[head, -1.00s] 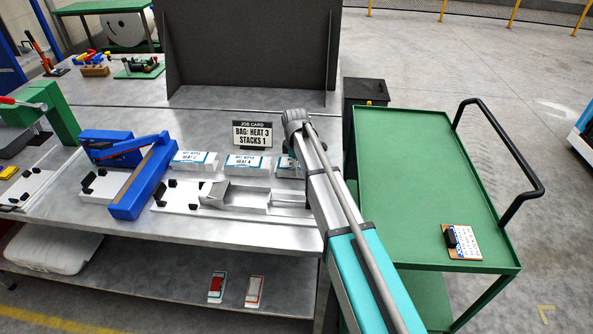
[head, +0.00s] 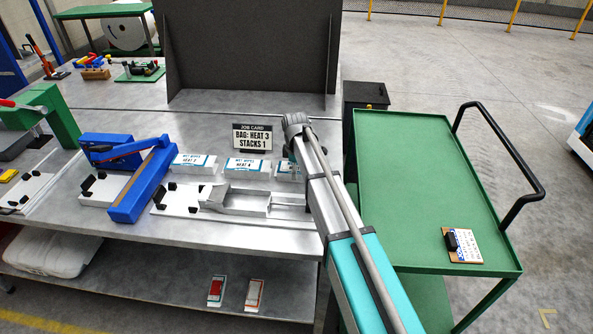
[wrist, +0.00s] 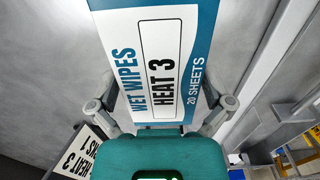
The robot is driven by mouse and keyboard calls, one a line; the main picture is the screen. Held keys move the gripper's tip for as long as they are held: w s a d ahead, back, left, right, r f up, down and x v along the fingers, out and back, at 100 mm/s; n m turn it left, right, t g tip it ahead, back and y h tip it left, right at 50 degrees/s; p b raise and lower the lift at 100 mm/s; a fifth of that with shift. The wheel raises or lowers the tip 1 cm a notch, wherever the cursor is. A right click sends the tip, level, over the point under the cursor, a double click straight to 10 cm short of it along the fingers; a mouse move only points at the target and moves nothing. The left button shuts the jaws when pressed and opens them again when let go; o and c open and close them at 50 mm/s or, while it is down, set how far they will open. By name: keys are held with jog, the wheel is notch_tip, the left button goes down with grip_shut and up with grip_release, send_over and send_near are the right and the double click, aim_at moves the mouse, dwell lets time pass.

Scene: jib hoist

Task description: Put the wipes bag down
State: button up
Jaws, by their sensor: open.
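The wipes bag (wrist: 155,60) is white with blue bands and reads "WET WIPES HEAT 3, 20 SHEETS". In the wrist view it lies ahead of my gripper (wrist: 158,106), its near end between the two fingers. The fingers stand apart, one at each side of the bag. Whether they touch it, and what is under it, I cannot tell. In the head view my arm hides the gripper. A partly hidden bag (head: 287,172) shows beside the arm; its label is not readable. The job card (head: 252,135) reads "BAG: HEAT 3, STACKS 1".
Two similar bags, one reading "HEAT 4" (head: 246,166), lie in a row on the steel bench (head: 230,232). A metal tray fixture (head: 248,200) and a blue sealer (head: 143,183) stand near them. A green cart (head: 415,190) at the right is mostly clear, with a clipboard (head: 463,246).

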jog(key=shift+r, duration=0.2)
notch_tip(320, 180, up, 12)
jog(key=p, duration=1.2)
jog(key=shift+f, duration=0.1)
dwell(0.6)
jog(key=s+d+m, duration=1.7)
jog(key=s+d, duration=0.6)
jog(key=s, duration=0.3)
jog(key=shift+d+m, duration=0.2)
jog(key=shift+m, duration=0.1)
jog(key=shift+w+a, duration=0.1)
jog(key=shift+w, duration=0.05)
